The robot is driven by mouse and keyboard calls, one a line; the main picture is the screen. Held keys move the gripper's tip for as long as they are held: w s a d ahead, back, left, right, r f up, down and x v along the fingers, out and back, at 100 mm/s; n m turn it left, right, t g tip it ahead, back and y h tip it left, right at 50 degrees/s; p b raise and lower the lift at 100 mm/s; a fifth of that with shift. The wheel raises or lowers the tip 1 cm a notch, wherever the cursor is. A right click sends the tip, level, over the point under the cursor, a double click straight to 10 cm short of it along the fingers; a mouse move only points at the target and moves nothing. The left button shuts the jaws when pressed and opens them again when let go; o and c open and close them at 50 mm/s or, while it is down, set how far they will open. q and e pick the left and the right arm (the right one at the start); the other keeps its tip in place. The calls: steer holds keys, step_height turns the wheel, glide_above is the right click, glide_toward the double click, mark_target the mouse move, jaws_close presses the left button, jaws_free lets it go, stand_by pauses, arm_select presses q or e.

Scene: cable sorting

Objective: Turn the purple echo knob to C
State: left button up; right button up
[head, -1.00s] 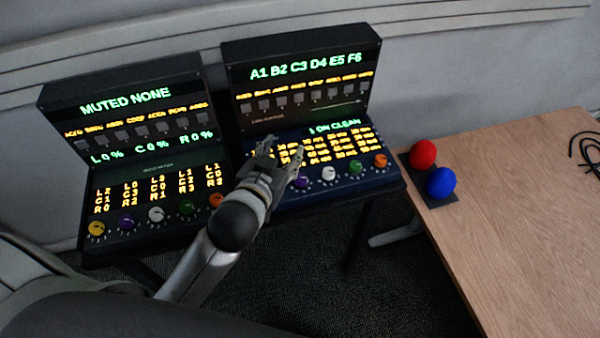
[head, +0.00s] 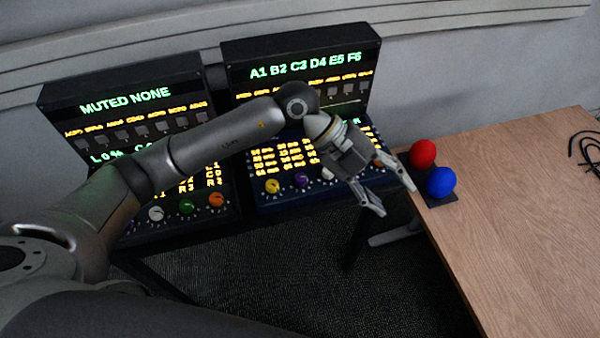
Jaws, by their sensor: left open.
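A purple knob (head: 302,180) shows in the knob row of the blue right-hand console (head: 262,206), between a yellow knob (head: 272,186) and a partly covered white knob (head: 328,173). Its pointer mark and small labels are too small to read. My left gripper (head: 394,197) is open and empty, to the right of the purple knob and apart from it, in front of the console's lower right corner. My left arm and gripper hide the console's right-hand knobs. My right gripper is out of view.
The left console (head: 125,70) has white (head: 156,213), green (head: 186,206) and orange (head: 216,200) knobs showing; my arm hides its left knobs. Red (head: 423,153) and blue (head: 441,182) balls sit on a dark base on the wooden table (head: 510,210).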

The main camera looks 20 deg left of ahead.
arm_select(q)
steer(key=w+a+f+n+t+y, duration=0.1)
steer(key=w+a+f+y, duration=0.15)
steer(key=a, duration=0.25)
steer(key=w+a+f+n+y, duration=0.1)
steer(key=w+a+f+y, duration=0.15)
steer(key=a, duration=0.25)
steer(key=n+y, duration=0.2)
steer(key=y, duration=0.3)
glide_toward(300, 176)
steer(key=shift+t, duration=0.3)
steer(key=f+p, duration=0.1)
steer(key=f, duration=0.2)
steer(key=f+p, duration=0.2)
steer(key=f, duration=0.2)
steer(key=shift+s+d+f, duration=0.2)
steer(key=shift+f, duration=0.9)
